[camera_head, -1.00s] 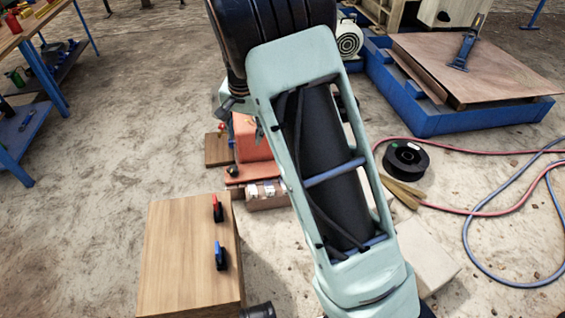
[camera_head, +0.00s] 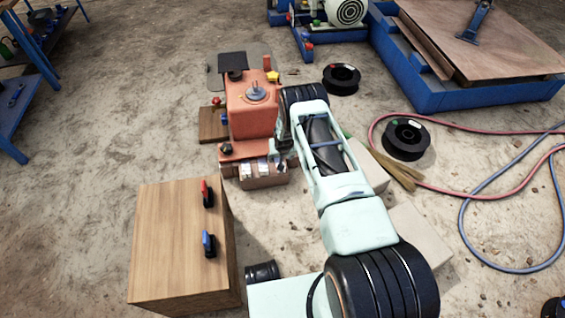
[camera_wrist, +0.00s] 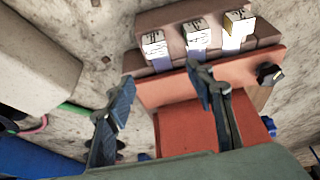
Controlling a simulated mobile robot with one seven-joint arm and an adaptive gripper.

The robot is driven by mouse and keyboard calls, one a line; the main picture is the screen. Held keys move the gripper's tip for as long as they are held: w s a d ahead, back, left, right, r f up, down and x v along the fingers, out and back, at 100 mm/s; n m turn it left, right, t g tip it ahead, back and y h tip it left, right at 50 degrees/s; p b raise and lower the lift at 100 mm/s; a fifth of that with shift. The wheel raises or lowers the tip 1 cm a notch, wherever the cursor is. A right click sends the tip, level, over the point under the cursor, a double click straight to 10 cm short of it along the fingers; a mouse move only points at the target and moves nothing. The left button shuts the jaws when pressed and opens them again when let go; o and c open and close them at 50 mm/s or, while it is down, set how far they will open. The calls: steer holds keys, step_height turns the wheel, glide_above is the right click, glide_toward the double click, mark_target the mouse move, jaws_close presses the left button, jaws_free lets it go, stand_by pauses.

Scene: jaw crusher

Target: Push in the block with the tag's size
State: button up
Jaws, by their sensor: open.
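An orange jaw crusher (camera_head: 250,108) stands on the ground at the middle of the head view. A brown holder (camera_head: 262,182) at its front carries three blocks with pale, marked end faces. In the wrist view these are the left block (camera_wrist: 153,43), the middle block (camera_wrist: 195,32) and the right block (camera_wrist: 239,24). The marks are too small to read, and I cannot make out the tag. My gripper (camera_wrist: 160,80) is open and empty, its fingers over the crusher's orange front, apart from the block faces in the picture. It also shows beside the holder in the head view (camera_head: 277,154).
A wooden box (camera_head: 165,240) with a red and a blue handle stands at front left. Pale slabs (camera_head: 418,232) lie right of my arm. Black spools (camera_head: 405,139), hoses and a blue-framed platform (camera_head: 430,95) are further right. Bare ground lies left of the crusher.

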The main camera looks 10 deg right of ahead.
steer(key=b+x, duration=0.2)
steer(key=x, duration=0.2)
steer(key=b+x, duration=0.2)
steer(key=x, duration=0.2)
steer(key=s+b+x, duration=0.1)
steer(key=b+x, duration=0.2)
steer(key=x, duration=0.1)
steer(key=shift+w+d+f, duration=0.15)
steer(key=shift+d+f, duration=0.1)
steer(key=shift+f, duration=0.3)
jaws_close()
